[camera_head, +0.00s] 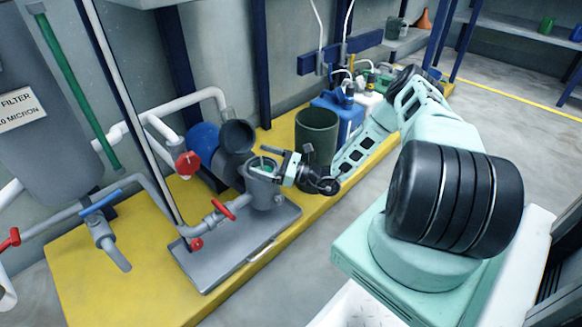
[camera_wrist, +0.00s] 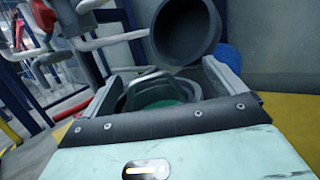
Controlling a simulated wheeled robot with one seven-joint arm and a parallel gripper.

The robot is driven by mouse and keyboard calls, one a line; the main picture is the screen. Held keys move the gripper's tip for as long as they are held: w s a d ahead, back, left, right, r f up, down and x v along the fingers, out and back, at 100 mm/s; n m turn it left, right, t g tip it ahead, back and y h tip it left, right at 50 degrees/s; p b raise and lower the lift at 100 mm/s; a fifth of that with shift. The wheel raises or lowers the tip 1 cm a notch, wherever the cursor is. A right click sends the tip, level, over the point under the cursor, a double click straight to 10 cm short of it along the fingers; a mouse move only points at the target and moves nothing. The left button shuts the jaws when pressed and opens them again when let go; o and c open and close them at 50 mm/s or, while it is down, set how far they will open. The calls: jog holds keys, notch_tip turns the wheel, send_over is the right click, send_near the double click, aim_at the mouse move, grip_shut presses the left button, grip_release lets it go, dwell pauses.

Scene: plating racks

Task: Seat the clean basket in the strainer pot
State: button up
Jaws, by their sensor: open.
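The grey strainer pot (camera_head: 264,193) stands on a grey drip tray (camera_head: 215,262), with its round lid (camera_head: 237,136) swung open. The lid also shows in the wrist view (camera_wrist: 186,30). Inside the pot's mouth is the basket, with an arched grey handle (camera_wrist: 150,76) and a green inside (camera_wrist: 165,98); a bit of green also shows in the head view (camera_head: 263,164). My gripper (camera_head: 274,165) is at the pot's mouth. In the wrist view its two fingers (camera_wrist: 162,76) stand open on either side of the handle, apart from it. The basket's lower part is hidden, so I cannot tell how deep it sits.
Pipes with red-handled valves (camera_head: 188,164) lie left of the pot. A dark green bucket (camera_head: 317,135) and a blue jug (camera_head: 342,117) stand to the right on the yellow platform (camera_head: 120,295). A blue round object (camera_head: 203,143) lies behind. The front floor strip is clear.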

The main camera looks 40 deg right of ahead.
jog(key=p+v, duration=0.5)
jog(key=v, duration=1.2)
jog(key=shift+s+d, duration=0.15)
jog(key=shift+s, duration=0.05)
